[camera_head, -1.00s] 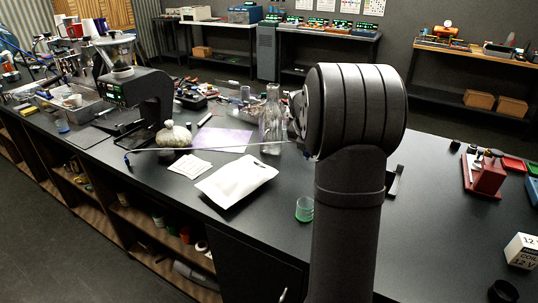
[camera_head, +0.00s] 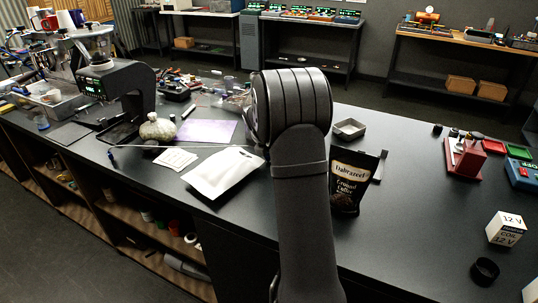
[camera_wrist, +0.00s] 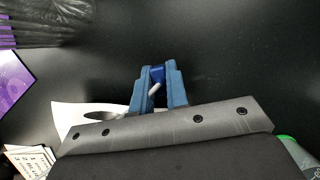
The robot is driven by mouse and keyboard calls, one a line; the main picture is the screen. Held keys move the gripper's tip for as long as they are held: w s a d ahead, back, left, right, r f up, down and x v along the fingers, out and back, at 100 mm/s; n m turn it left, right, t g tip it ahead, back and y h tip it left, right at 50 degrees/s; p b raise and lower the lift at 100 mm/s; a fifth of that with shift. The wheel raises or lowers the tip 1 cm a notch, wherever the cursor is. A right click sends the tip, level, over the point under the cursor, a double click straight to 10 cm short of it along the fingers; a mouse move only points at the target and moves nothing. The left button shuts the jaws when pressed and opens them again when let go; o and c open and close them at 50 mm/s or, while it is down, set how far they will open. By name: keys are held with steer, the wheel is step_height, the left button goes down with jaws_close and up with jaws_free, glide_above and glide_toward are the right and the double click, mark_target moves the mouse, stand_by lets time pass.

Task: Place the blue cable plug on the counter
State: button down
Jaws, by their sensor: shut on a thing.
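In the wrist view, my gripper (camera_wrist: 157,68) has blue fingers closed on the blue cable plug (camera_wrist: 157,76). A short pale piece of it shows between the fingers. Dark counter (camera_wrist: 225,60) lies beneath and around the fingers. I cannot tell whether the plug touches it. In the head view my arm hides the gripper and the held plug. A thin pale cable (camera_head: 180,147) runs left from behind my arm to a small blue end (camera_head: 111,153) near the front counter edge.
The right counter (camera_head: 420,220) has free room before the coil box (camera_head: 506,228).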

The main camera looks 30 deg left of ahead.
steer(key=c, duration=1.8)
jaws_free()
steer(key=shift+f, duration=0.15)
steer(key=shift+c, duration=0.2)
steer(key=o, duration=0.4)
steer(key=shift+o, duration=0.2)
steer(key=shift+r, duration=0.45)
steer(key=v, duration=1.1)
steer(key=shift+r, duration=0.25)
steer(key=shift+s, duration=0.1)
